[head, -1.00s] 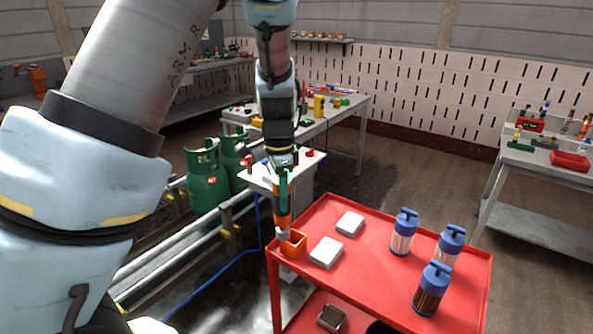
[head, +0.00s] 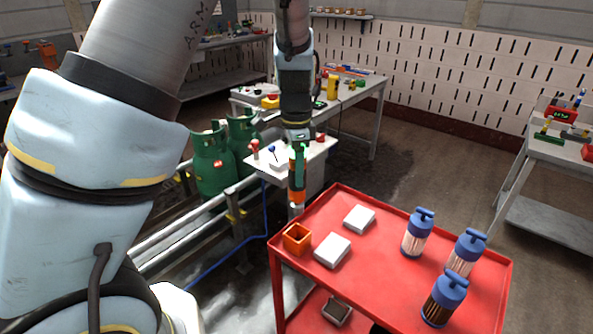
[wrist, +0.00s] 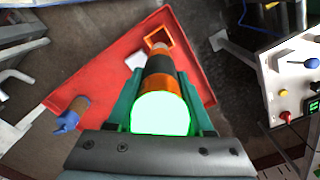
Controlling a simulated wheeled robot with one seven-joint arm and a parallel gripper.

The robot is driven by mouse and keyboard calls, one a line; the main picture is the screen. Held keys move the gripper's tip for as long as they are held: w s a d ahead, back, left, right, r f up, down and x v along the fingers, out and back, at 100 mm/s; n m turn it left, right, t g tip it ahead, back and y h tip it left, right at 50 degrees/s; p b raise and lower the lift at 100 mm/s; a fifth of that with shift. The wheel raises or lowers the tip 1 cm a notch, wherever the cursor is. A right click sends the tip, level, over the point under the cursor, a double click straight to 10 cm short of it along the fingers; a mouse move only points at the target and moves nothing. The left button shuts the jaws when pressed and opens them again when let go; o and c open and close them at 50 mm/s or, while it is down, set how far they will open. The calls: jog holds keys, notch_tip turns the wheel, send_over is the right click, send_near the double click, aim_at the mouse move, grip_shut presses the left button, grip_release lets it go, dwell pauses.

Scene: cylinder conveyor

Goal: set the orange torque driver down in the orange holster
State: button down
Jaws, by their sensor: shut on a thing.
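My gripper (head: 298,158) is shut on the orange torque driver (head: 297,190), which hangs upright with its tip pointing down. In the wrist view the driver (wrist: 160,82) sits between my green fingers (wrist: 160,100), its bright green-white end towards the camera. The orange holster (head: 297,240) is an open square box at the left corner of the red cart top. In the head view the driver's tip is above and behind the holster, apart from it. In the wrist view the holster (wrist: 171,32) lies just beyond the tip, and the driver is outside it.
The red cart (head: 390,275) also carries two white boxes (head: 333,250) and several blue-capped canisters (head: 417,235). A control panel box (head: 305,155) stands behind my gripper. Green gas cylinders (head: 212,160) and the conveyor rails (head: 225,215) are to the left.

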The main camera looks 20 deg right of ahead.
jog(key=b, duration=0.4)
send_over(297, 211)
jog(key=w, duration=0.2)
jog(key=shift+s+d+f, duration=0.1)
jog(key=shift+d+f, duration=0.05)
jog(key=shift+f, duration=1.1)
jog(key=shift+s+d+f, duration=0.1)
jog(key=shift+f, duration=1.1)
jog(key=shift+f+b, duration=2.2)
jog(key=shift+f, duration=0.55)
jog(key=shift+f+b, duration=1.15)
jog(key=shift+f, duration=0.4)
jog(key=shift+c, duration=1)
grip_release()
